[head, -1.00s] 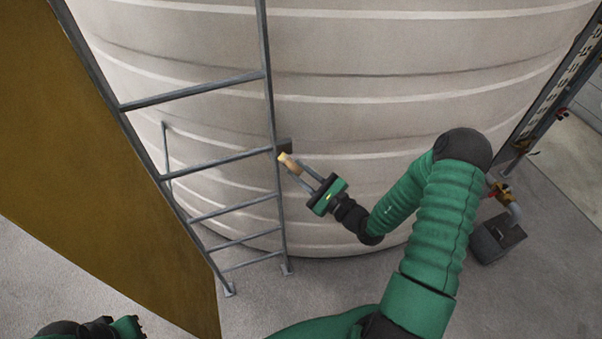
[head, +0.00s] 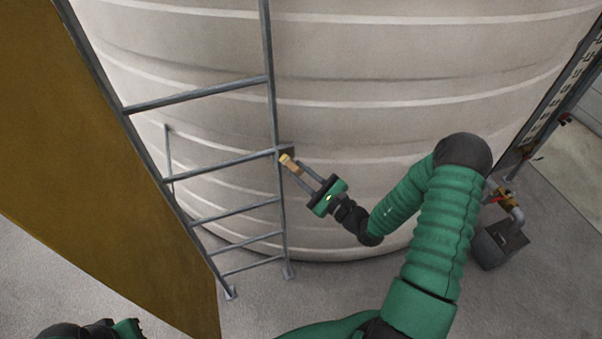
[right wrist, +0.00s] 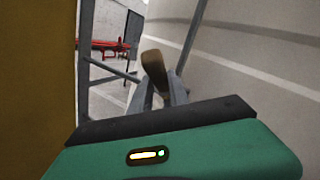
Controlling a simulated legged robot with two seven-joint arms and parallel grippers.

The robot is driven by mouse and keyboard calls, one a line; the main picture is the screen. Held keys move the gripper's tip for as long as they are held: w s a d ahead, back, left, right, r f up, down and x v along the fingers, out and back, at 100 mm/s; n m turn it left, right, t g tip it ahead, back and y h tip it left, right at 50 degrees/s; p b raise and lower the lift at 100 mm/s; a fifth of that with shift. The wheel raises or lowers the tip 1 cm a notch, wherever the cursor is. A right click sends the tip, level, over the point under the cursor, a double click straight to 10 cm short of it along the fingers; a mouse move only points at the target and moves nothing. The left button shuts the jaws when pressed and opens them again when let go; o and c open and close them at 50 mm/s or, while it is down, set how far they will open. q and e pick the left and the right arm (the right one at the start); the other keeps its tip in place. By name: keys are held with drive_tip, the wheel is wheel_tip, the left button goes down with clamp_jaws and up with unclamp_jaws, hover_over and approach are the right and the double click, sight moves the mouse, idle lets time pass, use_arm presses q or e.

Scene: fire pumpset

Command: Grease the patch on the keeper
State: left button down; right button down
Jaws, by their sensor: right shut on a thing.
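My right gripper (head: 295,170) is shut on a small brush (head: 290,163) with a tan body and a pale yellowish tip. In the right wrist view the brush (right wrist: 154,66) stands up brown between the fingers. A small dark grey block (head: 288,149), which looks like the keeper, sits on the ladder's right rail. The brush tip is right at its lower left in the head view; I cannot tell whether they touch. The patch cannot be made out. Part of my left arm (head: 92,330) shows at the bottom left edge; its jaws cannot be read.
A grey metal ladder (head: 220,91) stands before a large ribbed beige tank (head: 400,60). A big ochre panel (head: 90,190) fills the left side. A dark box (head: 497,243) with pipework stands on the right. Grey floor (head: 540,295) is clear at lower right.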

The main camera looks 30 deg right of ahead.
drive_tip(key=shift+s+d, duration=0.55)
drive_tip(key=shift+d, duration=1.4)
drive_tip(key=shift+w+a, duration=0.3)
drive_tip(key=shift+a, duration=0.7)
drive_tip(key=shift+w+a, duration=0.25)
drive_tip(key=shift+a, duration=0.75)
drive_tip(key=shift+s+a+p, duration=0.15)
drive_tip(key=shift+s+a, duration=0.05)
drive_tip(key=shift+s, duration=0.75)
drive_tip(key=shift+s+a+p, duration=0.15)
drive_tip(key=shift+s+a, duration=0.1)
drive_tip(key=shift+s, duration=0.75)
drive_tip(key=shift+s+a+p, duration=0.15)
drive_tip(key=shift+s+a, duration=0.05)
drive_tip(key=shift+s, duration=0.75)
drive_tip(key=s, duration=0.3)
drive_tip(key=shift+a, duration=0.35)
